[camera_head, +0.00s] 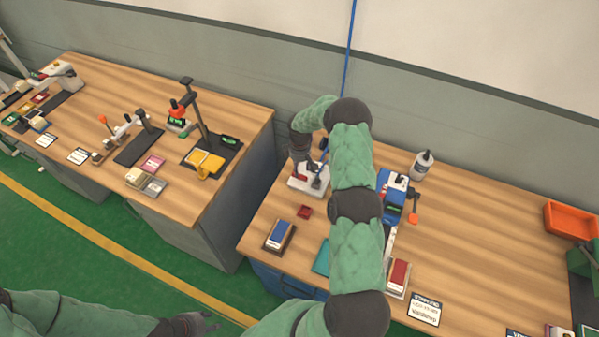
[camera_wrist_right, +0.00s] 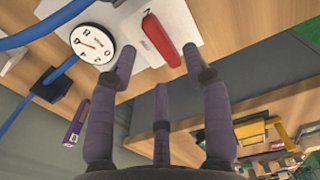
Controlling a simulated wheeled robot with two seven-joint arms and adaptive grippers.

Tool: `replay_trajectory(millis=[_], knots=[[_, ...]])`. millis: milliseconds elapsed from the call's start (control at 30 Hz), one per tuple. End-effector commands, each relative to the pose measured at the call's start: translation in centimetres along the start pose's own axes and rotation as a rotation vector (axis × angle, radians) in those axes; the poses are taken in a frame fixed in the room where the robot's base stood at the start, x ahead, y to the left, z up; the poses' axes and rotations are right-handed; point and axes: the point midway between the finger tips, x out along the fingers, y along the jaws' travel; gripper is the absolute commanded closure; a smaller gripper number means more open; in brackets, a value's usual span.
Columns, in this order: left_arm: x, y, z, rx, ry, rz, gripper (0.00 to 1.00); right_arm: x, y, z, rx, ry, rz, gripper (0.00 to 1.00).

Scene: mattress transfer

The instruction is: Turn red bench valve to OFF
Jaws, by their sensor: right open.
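The red valve handle (camera_wrist_right: 160,38) is in the right wrist view, a long red lever on a white base plate (camera_wrist_right: 185,22) beside a round white dial (camera_wrist_right: 92,43). My right gripper (camera_wrist_right: 158,58) is open, with its purple-grey fingers pointing at the plate and the lever just beyond the gap between the fingertips. Nothing is held. In the head view, the right gripper (camera_head: 302,160) is over the white plate (camera_head: 298,187) at the back left of the right bench, hiding most of the valve. My left gripper (camera_head: 205,325) is low at the bottom left, off the benches; its jaws are unclear.
A blue hose (camera_wrist_right: 50,85) runs beside the dial. A small red block (camera_head: 304,211) and a blue-topped box (camera_head: 279,236) lie in front of the plate. A blue device (camera_head: 393,200) and a white bottle (camera_head: 422,165) stand to the right. The bench's right middle is clear.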

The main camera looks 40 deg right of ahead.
Motion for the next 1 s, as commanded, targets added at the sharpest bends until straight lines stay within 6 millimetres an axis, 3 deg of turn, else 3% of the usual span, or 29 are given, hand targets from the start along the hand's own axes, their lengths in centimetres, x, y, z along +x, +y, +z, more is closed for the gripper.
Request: replay_trajectory(millis=[100,300,667,833,1000], knots=[[-0.1,0.0,0.0,0.000,0.000,0.000,0.60,1.9,0.0,0.0,0.001,-0.001,0.000,0.51],[-0.1,0.0,0.0,0.000,0.000,0.000,0.60,3.5,0.1,0.0,0.001,0.001,0.001,0.51],[-0.1,0.0,0.0,0.000,0.000,0.000,0.60,3.9,0.1,0.0,0.001,0.001,0.001,0.51],[-0.1,0.0,0.0,0.000,0.000,0.000,0.60,3.9,0.1,0.0,0.001,0.001,0.001,0.99],[-0.1,0.0,0.0,0.000,0.000,0.000,0.60,3.9,0.0,0.0,0.001,0.001,0.001,1.00]])
